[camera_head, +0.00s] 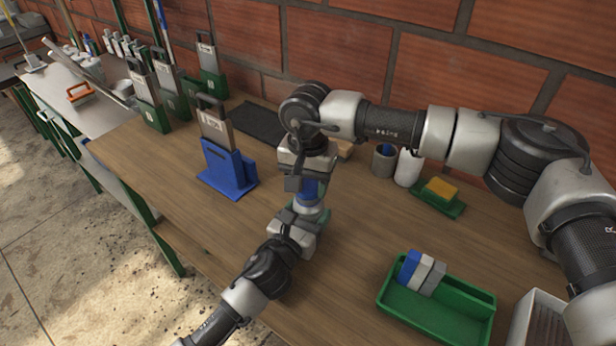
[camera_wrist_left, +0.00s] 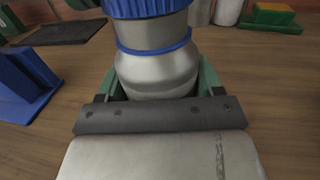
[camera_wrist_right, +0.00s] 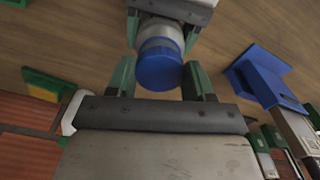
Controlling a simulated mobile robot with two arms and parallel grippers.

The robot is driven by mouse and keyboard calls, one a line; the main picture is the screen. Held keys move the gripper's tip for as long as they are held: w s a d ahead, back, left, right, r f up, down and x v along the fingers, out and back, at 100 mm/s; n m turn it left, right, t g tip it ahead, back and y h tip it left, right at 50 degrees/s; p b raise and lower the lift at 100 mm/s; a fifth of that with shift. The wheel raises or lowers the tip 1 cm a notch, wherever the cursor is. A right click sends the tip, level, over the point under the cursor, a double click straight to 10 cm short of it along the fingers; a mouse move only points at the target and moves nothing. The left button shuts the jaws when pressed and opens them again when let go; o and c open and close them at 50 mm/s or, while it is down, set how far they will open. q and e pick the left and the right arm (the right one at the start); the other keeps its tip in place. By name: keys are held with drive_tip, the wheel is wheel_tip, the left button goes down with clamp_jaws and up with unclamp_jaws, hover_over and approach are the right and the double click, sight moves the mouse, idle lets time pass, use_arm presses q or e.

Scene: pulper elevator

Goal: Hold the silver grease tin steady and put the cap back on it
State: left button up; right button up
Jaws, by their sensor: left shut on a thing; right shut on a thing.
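The silver grease tin (camera_wrist_left: 155,75) stands upright in the left wrist view, with a blue ring around its shoulder. My left gripper (camera_wrist_left: 160,88) is shut on its lower body, one green finger on each side. The ribbed blue cap (camera_wrist_left: 150,6) is at the top of the tin's neck, partly cut off by the frame. In the right wrist view the cap (camera_wrist_right: 158,68) sits between the green fingers of my right gripper (camera_wrist_right: 161,80), which is shut on it from above. In the head view my grippers hide most of the tin (camera_head: 306,205). I cannot tell how fully the cap is seated.
The wooden bench (camera_head: 180,170) carries a blue stand (camera_head: 228,168) left of the tin. A green tray (camera_head: 435,305) with blocks is at front right. A grey cup (camera_head: 384,162), white cylinder (camera_head: 408,167) and sponge on a green dish (camera_head: 437,200) stand behind, right.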

drive_tip(key=shift+f, duration=0.55)
idle(0.4)
